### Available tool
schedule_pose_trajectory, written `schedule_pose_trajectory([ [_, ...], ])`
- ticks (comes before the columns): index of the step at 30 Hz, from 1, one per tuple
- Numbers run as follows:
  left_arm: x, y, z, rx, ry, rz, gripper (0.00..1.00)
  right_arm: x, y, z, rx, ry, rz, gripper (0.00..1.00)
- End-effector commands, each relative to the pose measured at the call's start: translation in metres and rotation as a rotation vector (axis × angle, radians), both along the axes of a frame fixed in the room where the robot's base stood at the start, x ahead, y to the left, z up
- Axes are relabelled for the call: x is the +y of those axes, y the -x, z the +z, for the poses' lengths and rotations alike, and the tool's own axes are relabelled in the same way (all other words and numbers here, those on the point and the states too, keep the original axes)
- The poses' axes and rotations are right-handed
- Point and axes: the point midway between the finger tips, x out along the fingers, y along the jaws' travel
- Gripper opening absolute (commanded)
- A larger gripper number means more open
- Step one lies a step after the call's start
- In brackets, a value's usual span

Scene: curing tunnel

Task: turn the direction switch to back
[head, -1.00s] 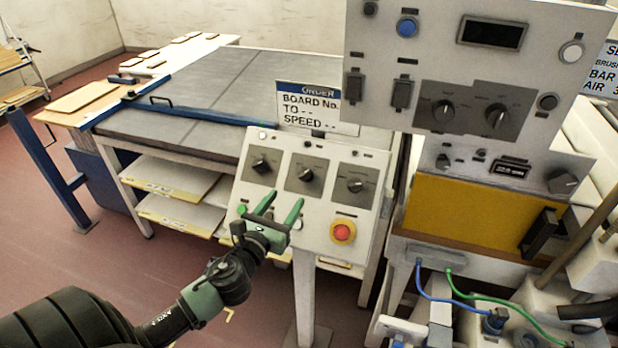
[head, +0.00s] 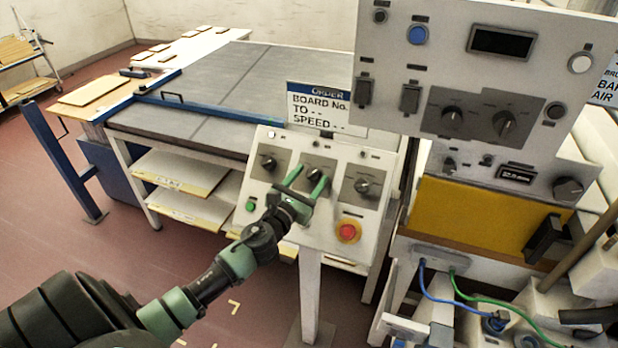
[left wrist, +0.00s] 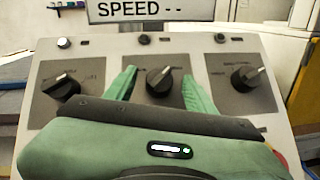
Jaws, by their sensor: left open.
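The sloped white control panel (head: 285,210) carries three black rotary knobs in a row: a left knob (left wrist: 61,87), a middle knob (left wrist: 160,80) and a right knob (left wrist: 246,78). Their labels are too small to read, so I cannot tell which one is the direction switch. My left gripper (head: 311,174) is open, its green fingers pointing at the middle knob. In the left wrist view the fingers stand on either side of that knob, with gaps to it. The knob's pointer tilts up to the right. My right gripper is not in view.
A red emergency button (head: 348,231) and a green button (head: 250,205) sit lower on the panel. A sign (head: 327,105) stands behind it. A taller grey switch panel (head: 470,75) overhangs at right. A grey table (head: 240,90) lies behind.

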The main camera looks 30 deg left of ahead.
Motion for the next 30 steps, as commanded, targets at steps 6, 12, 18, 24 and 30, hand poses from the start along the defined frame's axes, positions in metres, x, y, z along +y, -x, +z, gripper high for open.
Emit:
schedule_pose_trajectory([
  [6, 0.0, 0.0003, -0.0001, 0.0, 0.001, 0.0, 0.07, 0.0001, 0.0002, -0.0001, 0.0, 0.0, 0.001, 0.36],
  [12, -0.0002, 0.0004, 0.0, -0.001, 0.004, 0.003, 0.0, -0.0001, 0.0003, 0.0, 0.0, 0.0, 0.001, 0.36],
  [18, -0.0016, 0.0001, 0.0001, -0.009, 0.039, 0.037, 0.0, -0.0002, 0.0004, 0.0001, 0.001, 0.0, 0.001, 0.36],
  [24, -0.0037, -0.0004, 0.0002, -0.029, 0.122, 0.122, 0.0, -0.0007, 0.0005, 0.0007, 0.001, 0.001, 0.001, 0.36],
  [30, -0.0066, -0.0015, 0.0009, -0.058, 0.244, 0.247, 0.0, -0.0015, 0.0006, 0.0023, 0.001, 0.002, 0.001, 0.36],
])
